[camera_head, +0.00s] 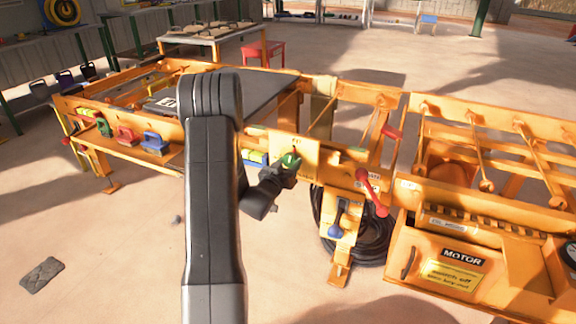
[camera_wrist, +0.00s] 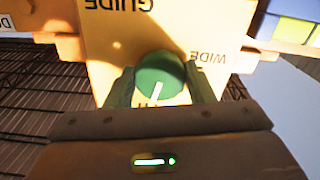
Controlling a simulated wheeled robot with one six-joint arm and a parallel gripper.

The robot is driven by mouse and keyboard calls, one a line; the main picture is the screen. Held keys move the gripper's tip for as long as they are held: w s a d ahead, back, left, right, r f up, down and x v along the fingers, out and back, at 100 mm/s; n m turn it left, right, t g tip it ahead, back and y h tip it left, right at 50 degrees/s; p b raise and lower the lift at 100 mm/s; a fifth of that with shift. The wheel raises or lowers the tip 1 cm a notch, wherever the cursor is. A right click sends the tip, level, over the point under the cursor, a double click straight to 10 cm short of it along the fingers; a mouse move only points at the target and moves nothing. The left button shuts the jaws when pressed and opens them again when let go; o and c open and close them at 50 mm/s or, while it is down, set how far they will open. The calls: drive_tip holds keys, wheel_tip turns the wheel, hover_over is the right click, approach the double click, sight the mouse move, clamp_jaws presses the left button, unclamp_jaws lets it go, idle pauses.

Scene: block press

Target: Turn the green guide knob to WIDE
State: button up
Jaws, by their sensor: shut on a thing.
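The green guide knob (camera_wrist: 158,72) is on a pale yellow plate (camera_wrist: 110,45) that reads GUIDE, upside down in the wrist view. My gripper (camera_wrist: 161,90) has one finger on each side of the knob and is shut on it. The knob's white pointer line points down and slightly left in the wrist view, towards a label mostly hidden by my gripper. The WIDE label (camera_wrist: 208,56) is to the right of the knob, away from the pointer. In the head view the knob (camera_head: 290,161) shows just beyond my gripper (camera_head: 280,174).
A red-handled lever (camera_head: 372,193) and a blue-handled lever (camera_head: 338,222) are right of the knob. Black coiled hose (camera_head: 374,246) lies below. The orange MOTOR box (camera_head: 452,270) stands at the right. Red (camera_head: 127,136) and blue (camera_head: 155,142) parts are on the frame at the left.

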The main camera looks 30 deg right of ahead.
drive_tip(key=n, duration=0.5)
drive_tip(key=shift+n, duration=0.3)
drive_tip(key=n, duration=0.5)
drive_tip(key=shift+r+p, duration=0.15)
drive_tip(key=shift+p, duration=0.25)
drive_tip(key=n+p, duration=0.1)
drive_tip(key=n, duration=0.4)
drive_tip(key=shift+r+n, duration=0.1)
drive_tip(key=shift+n, duration=0.3)
drive_tip(key=n+p, duration=0.2)
drive_tip(key=n, duration=0.3)
drive_tip(key=shift+n, duration=0.3)
drive_tip(key=o, duration=1)
drive_tip(key=shift+c, duration=0.2)
